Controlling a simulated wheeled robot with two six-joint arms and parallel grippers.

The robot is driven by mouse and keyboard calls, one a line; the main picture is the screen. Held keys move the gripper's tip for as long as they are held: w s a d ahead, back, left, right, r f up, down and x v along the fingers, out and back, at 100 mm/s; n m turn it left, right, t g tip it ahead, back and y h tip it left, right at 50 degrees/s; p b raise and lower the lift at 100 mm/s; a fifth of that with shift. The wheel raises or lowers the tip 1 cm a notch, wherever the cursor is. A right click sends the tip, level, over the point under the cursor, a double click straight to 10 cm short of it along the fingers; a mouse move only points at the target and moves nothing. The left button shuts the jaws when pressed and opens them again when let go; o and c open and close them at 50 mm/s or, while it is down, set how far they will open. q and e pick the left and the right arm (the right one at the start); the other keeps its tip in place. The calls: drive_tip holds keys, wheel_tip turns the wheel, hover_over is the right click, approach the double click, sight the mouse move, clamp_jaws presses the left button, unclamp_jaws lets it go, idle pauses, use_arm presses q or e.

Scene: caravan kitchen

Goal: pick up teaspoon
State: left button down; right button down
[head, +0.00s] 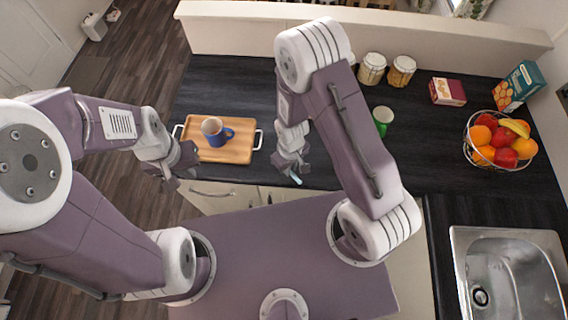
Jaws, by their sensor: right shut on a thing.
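My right gripper (291,170) is shut on a small pale-blue thing, which I take to be the teaspoon (296,179). Only a short piece of the teaspoon shows below the fingers; the rest is hidden by the gripper. The gripper is by the front edge of the dark worktop, right of the wooden tray. My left gripper (178,174) is near the tray's front left corner, with nothing visible in it. Its fingers are too small and dark to tell open from shut.
A wooden tray (236,151) with white handles holds a blue mug (214,132). A sink (507,268) is at right. The worktop's middle right is clear.

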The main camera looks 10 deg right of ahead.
drive_tip(key=s+d+r+p, duration=0.5)
drive_tip(key=s+d+p, duration=0.1)
drive_tip(key=s, duration=0.1)
drive_tip(key=shift+r, duration=0.3)
